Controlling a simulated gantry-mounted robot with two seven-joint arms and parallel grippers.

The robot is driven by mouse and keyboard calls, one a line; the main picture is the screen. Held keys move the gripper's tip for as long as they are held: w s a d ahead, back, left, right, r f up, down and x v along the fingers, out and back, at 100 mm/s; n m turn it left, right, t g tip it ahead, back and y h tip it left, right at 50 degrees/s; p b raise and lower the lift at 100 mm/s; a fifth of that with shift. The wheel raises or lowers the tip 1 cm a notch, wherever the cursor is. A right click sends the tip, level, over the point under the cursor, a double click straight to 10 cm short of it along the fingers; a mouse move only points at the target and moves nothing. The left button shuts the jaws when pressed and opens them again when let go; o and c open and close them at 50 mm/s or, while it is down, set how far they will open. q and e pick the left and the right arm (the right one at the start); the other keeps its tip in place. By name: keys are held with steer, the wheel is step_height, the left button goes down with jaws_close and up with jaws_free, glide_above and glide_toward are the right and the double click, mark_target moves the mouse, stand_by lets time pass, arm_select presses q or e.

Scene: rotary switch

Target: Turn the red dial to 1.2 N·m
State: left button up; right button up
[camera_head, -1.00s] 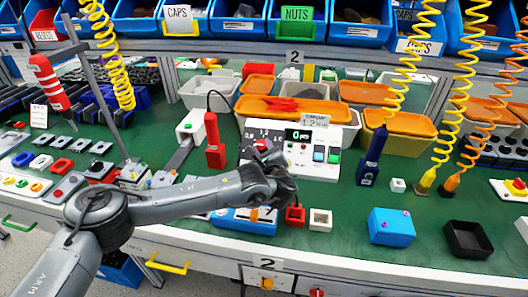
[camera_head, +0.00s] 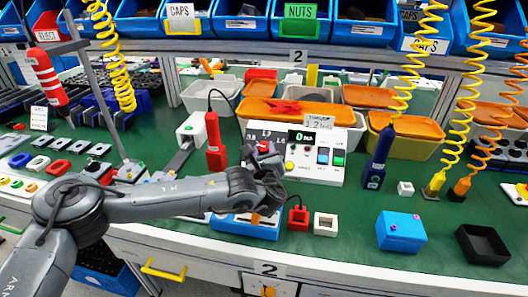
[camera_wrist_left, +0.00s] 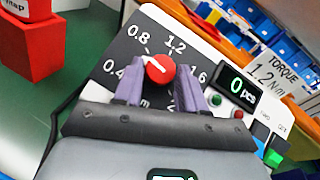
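The red dial (camera_wrist_left: 158,71) is on the dark face of a white control box, with a scale marked 0.4, 0.8, 1.2 and 1.6 around it. Its white mark points up-left, roughly toward 0.8. In the head view the dial (camera_head: 262,147) is partly covered by my gripper. My left gripper (camera_wrist_left: 158,88) is open, with one finger on each side of the dial's near edge and visible gaps between them; I cannot tell the depth. In the head view my left gripper (camera_head: 268,160) is at the box front. My right gripper is not in view.
A torque card (camera_wrist_left: 275,70) reading 1.2 N·m stands on the box, above a display (camera_wrist_left: 238,88) showing 0. A blue block (camera_head: 245,225) and red block (camera_head: 299,217) are below my wrist.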

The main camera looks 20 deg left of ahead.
arm_select(q)
steer(key=o, duration=0.3)
steer(key=shift+o, duration=0.2)
steer(key=shift+s+d+r+p, duration=0.15)
steer(key=shift+s+d+p, duration=0.15)
steer(key=shift+s, duration=0.2)
steer(key=p+v, duration=0.3)
steer(key=v, duration=0.4)
steer(key=shift+s, duration=0.4)
steer(key=shift+p+v, duration=0.3)
steer(key=shift+v, duration=0.65)
